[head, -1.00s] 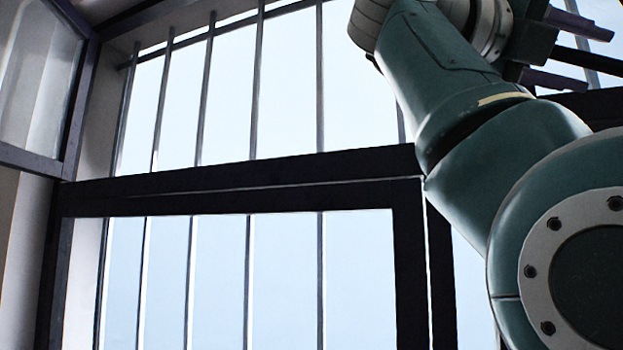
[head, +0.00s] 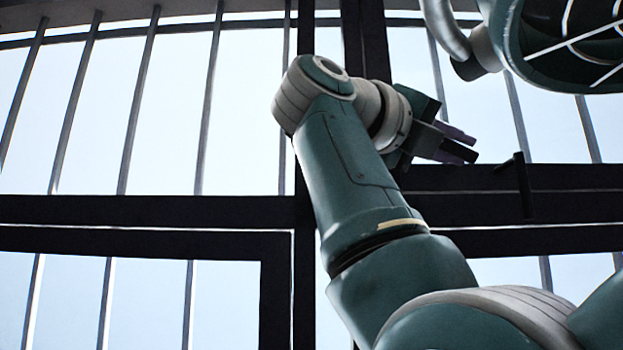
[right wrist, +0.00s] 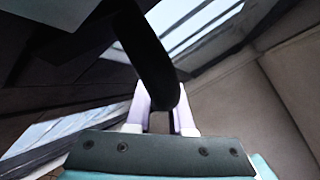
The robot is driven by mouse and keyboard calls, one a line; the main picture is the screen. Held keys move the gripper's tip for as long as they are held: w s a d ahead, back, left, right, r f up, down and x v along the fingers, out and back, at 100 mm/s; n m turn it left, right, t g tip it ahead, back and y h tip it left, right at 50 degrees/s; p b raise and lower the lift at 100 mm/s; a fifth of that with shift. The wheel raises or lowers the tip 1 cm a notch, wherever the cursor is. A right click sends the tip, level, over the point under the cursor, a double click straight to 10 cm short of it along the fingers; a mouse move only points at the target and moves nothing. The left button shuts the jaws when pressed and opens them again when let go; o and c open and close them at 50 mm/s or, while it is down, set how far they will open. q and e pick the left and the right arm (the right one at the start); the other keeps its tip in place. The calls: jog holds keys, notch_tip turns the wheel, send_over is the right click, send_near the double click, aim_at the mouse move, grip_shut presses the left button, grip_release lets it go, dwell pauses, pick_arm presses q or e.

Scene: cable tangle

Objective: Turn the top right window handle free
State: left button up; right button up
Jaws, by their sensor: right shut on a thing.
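My right gripper (head: 460,145) is in front of the lower left part of the top right window (head: 480,110). In the right wrist view my right gripper (right wrist: 160,115) has its pale purple fingers either side of a dark handle-like bar (right wrist: 150,55) with a rounded end, and is shut on it. Where this bar joins the window is hidden. Another dark handle (head: 524,188) shows on the dark rail to the right of the fingers. My left gripper is not in view.
Dark rails (head: 150,210) and a dark upright post (head: 304,190) divide the windows. Grey bars (head: 205,110) stand outside the glass. A teal and grey shape (head: 570,55) fills the upper right corner; I cannot tell what it is. A beige wall (right wrist: 285,75) shows in the right wrist view.

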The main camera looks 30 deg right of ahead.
grip_shut()
dwell(0.5)
dwell(0.4)
